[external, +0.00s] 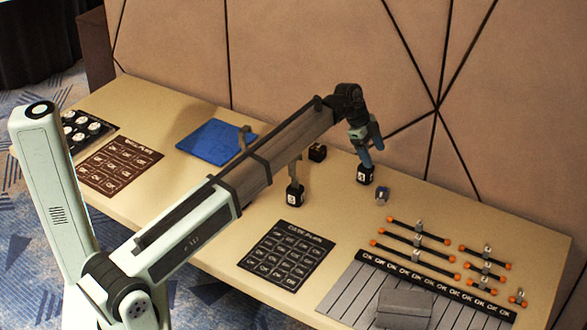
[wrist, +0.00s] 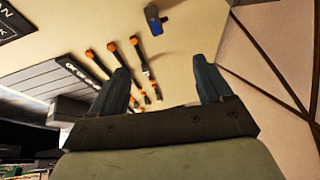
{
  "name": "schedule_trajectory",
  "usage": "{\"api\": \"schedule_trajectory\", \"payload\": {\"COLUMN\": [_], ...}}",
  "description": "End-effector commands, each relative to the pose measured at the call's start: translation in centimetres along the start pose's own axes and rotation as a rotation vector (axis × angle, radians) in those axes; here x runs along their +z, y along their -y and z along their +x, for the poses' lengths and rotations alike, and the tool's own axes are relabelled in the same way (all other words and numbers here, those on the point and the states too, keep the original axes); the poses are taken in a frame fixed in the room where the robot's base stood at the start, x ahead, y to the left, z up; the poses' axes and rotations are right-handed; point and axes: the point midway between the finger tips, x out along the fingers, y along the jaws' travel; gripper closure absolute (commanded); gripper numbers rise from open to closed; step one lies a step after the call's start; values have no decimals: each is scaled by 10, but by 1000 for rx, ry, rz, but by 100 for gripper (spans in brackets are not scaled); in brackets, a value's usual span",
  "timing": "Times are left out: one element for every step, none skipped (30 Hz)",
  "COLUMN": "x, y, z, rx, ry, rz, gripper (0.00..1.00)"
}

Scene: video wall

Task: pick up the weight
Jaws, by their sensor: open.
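Several small dark blocks with white labels, which look like weights, stand on the table in the external view. One weight (external: 366,174) appears just below my gripper; another weight (external: 295,194) stands left of it, nearer the camera, with a grey post above it. A third dark block (external: 317,153) is farther back. My gripper (external: 366,154) points down, and its blue-grey fingers overlap the top of the right weight in the picture; I cannot tell if they touch. No weight can be made out there.
Orange-ended bars (external: 405,236), a black printed mat (external: 287,255) and grey blocks (external: 403,308) are nearer. A blue mat (external: 216,141) lies left. A wall (external: 300,50) stands behind.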

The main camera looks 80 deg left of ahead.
Motion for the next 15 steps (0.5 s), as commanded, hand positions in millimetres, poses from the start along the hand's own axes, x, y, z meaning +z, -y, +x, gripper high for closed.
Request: {"api": "schedule_trajectory", "payload": {"x": [24,36,52,64,76,92,104,116,132,143,155,170,181,192,204], "y": [5,7,9,11,12,13,14,14,14,14,14,13,12,11,9], "z": [-16,-24,-34,-42,-50,-61,-69,-78,-89,-97,-106,-116,-124,-132,-141], "rx": [-7,-9,-11,-13,-16,-19,-22,-25,-30,-34,-37,-42,-46,-50,-54], "ry": [-9,-15,-24,-29,-36,-45,-51,-58,-67,-73,-80,-89,-95,-102,-111], "rz": [-23,-33,-47,-57,-68,-81,-90,-99,-112,-121,-130,-141,-149,-157,-167], "gripper": [21,21,21,21,21,21,21,21,21,21,21,21,21,21,21]}}
